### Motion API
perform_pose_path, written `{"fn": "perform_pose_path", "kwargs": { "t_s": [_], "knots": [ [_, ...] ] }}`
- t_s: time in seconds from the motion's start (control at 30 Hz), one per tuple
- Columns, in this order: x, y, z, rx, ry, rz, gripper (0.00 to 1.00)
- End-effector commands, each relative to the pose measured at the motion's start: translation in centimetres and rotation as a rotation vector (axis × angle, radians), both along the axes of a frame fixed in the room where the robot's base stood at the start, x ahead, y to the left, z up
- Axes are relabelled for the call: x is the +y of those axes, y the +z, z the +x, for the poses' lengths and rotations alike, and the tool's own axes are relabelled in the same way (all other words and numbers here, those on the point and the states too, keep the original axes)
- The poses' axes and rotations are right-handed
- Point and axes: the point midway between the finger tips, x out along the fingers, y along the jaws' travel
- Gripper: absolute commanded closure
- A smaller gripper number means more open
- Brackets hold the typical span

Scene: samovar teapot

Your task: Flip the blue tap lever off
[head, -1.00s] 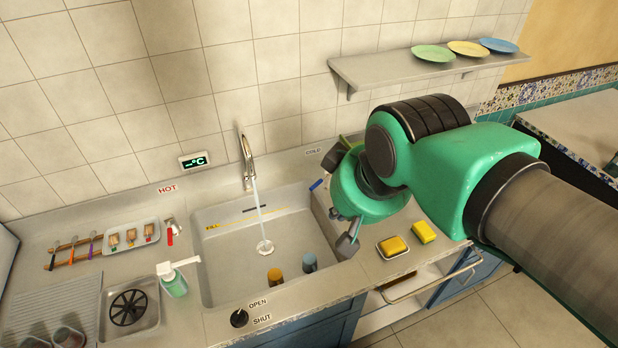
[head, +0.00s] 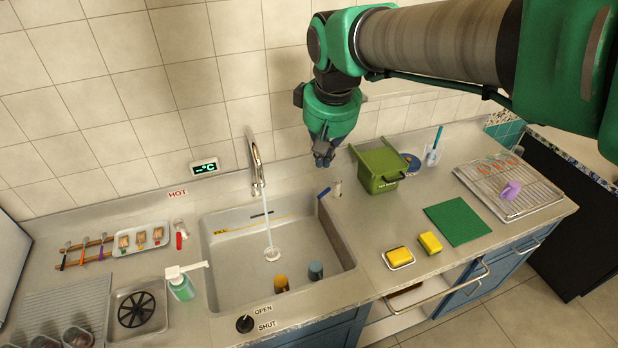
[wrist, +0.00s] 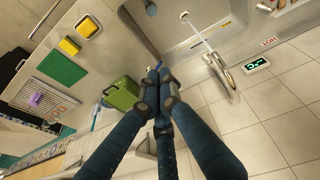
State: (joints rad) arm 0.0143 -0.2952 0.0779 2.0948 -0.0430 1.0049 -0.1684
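The blue tap lever (head: 324,193) sits on a small metal tap post (head: 337,188) at the sink's back right corner, its lever pointing toward the basin. My gripper (head: 323,160) hangs above the lever, pointing down, apart from it and empty. In the wrist view my gripper's fingers (wrist: 158,76) come together at the tips; the lever is mostly hidden beyond them. The faucet (head: 254,165) pours a stream of water (head: 267,225) into the sink basin (head: 225,262). The red lever (head: 180,241) is on the left, below the HOT label.
A green bin (head: 377,172) stands close right of the blue lever. The wall is close behind my gripper. An orange cup (head: 281,284) and a grey-blue cup (head: 316,271) are in the basin. Sponges (head: 430,243) lie on the right counter.

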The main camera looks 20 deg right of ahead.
Motion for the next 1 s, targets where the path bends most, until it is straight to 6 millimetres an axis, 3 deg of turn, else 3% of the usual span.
{"fn": "perform_pose_path", "kwargs": {
  "t_s": [0.47,1.0],
  "knots": [
    [-1.0,-2.2,8.8,0.114,0.071,-0.033,1.0],
    [-2.3,-7.5,18.0,0.239,0.154,-0.06,1.0]
  ]
}}
